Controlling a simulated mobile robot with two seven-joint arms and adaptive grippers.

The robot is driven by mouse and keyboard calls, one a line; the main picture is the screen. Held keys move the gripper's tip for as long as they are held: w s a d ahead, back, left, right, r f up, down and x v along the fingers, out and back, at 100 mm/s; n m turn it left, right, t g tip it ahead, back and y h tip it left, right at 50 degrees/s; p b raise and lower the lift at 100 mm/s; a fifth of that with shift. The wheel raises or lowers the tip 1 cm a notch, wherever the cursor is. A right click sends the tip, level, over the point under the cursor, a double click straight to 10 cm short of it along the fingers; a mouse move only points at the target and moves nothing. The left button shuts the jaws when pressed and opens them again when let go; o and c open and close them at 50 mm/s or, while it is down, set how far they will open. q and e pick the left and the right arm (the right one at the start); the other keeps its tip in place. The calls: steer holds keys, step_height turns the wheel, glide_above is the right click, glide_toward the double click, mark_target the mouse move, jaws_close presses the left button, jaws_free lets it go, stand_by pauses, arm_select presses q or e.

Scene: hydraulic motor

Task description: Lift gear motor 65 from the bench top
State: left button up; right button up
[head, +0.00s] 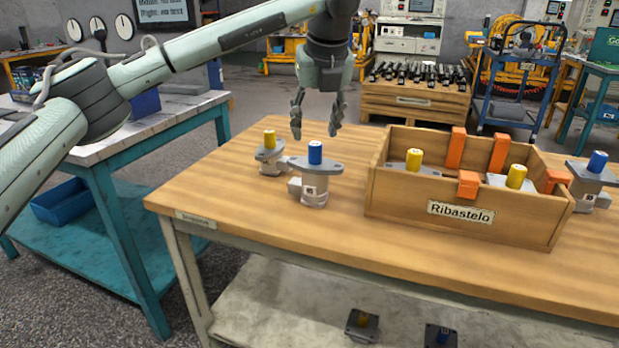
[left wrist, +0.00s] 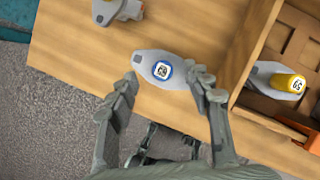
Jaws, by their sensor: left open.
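A grey gear motor with a blue cap (head: 315,170) stands upright on the wooden bench top (head: 250,226), left of the wooden box. It also shows in the left wrist view (left wrist: 160,70), with a dark two-digit number on a white disc that I cannot read for certain. My left gripper (head: 317,130) is open and empty, pointing down above this motor. In the left wrist view its fingertips (left wrist: 166,84) lie on either side of the motor's flange, apart from it. A grey motor with a yellow cap (head: 269,154) stands just behind to the left. My right gripper is not in view.
A wooden box labelled Ribastelo (head: 460,212) holds yellow-capped motors (head: 414,160) and orange dividers (head: 468,184), close to the blue-capped motor's right. Another blue-capped motor (head: 590,180) stands right of the box. The bench's front left is clear.

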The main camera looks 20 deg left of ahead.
mark_target(316, 144)
arm_select(q)
steer(key=x, duration=0.5)
steer(key=shift+s+d+f, duration=0.2)
steer(key=shift+d+f, duration=0.05)
steer(key=shift+f, duration=0.15)
jaws_close()
steer(key=shift+r, duration=0.15)
